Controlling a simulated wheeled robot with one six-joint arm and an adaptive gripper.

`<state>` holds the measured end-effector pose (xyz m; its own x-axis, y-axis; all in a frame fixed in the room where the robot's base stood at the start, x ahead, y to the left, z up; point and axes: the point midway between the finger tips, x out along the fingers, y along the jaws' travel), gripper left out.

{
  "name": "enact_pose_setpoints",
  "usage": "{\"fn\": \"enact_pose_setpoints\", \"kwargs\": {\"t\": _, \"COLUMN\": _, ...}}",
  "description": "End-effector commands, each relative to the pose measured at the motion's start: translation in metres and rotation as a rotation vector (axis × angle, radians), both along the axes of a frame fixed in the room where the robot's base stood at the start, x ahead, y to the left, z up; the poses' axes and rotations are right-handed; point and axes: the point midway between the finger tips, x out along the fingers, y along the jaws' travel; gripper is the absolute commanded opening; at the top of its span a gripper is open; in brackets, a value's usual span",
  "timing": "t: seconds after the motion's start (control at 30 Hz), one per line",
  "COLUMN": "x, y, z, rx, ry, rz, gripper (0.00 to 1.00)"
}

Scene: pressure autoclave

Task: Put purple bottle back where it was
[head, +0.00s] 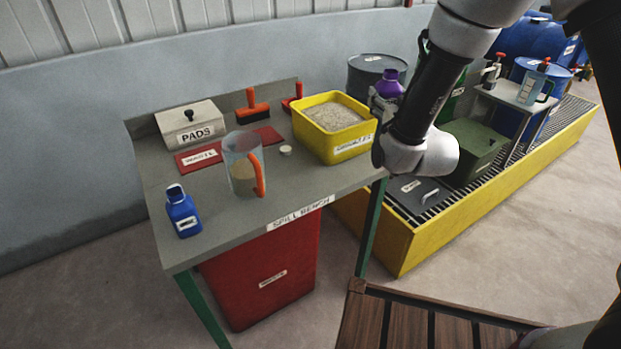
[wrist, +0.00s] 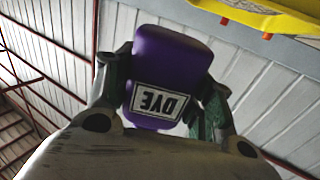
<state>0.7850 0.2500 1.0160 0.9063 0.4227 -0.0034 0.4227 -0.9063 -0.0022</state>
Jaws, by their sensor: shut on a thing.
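The purple bottle (head: 390,84) shows in the head view just right of the yellow tub, partly hidden by my arm. In the wrist view the purple bottle (wrist: 168,62) carries a white label reading DYE, upside down in the picture. My gripper (wrist: 165,95) is shut on it, one finger on each side. In the head view my gripper (head: 379,106) is mostly hidden behind my own wrist. The bottle looks upright and raised, near the right end of the spill bench (head: 222,227). Its underside is hidden in the head view.
A yellow tub (head: 347,148) of granules, a clear jug (head: 235,160), a blue bottle (head: 182,212) and a PADS box (head: 190,122) stand on the bench. A dark drum (head: 362,78) is behind my gripper. A yellow bund (head: 437,237) lies right. The bench's front middle is clear.

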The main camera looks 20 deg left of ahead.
Motion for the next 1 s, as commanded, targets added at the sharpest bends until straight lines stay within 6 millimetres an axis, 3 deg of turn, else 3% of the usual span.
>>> {"fn": "enact_pose_setpoints", "kwargs": {"t": 0.03, "x": -0.015, "y": 0.033, "z": 0.003, "rx": 0.003, "ry": -0.001, "rz": 0.073, "gripper": 0.2}}
{"fn": "enact_pose_setpoints", "kwargs": {"t": 0.1, "x": -0.035, "y": 0.072, "z": 0.006, "rx": 0.003, "ry": -0.001, "rz": 0.165, "gripper": 0.2}}
{"fn": "enact_pose_setpoints", "kwargs": {"t": 0.2, "x": -0.063, "y": 0.116, "z": 0.009, "rx": 0.002, "ry": -0.002, "rz": 0.273, "gripper": 0.2}}
{"fn": "enact_pose_setpoints", "kwargs": {"t": 0.33, "x": -0.089, "y": 0.152, "z": 0.013, "rx": 0.001, "ry": -0.002, "rz": 0.364, "gripper": 0.2}}
{"fn": "enact_pose_setpoints", "kwargs": {"t": 0.53, "x": -0.104, "y": 0.17, "z": 0.0, "rx": -0.003, "ry": 0.0, "rz": 0.411, "gripper": 0.2}}
{"fn": "enact_pose_setpoints", "kwargs": {"t": 0.83, "x": -0.104, "y": 0.168, "z": -0.085, "rx": -0.005, "ry": 0.002, "rz": 0.41, "gripper": 0.2}}
{"fn": "enact_pose_setpoints", "kwargs": {"t": 1.0, "x": -0.103, "y": 0.169, "z": -0.117, "rx": -0.002, "ry": -0.001, "rz": 0.409, "gripper": 0.2}}
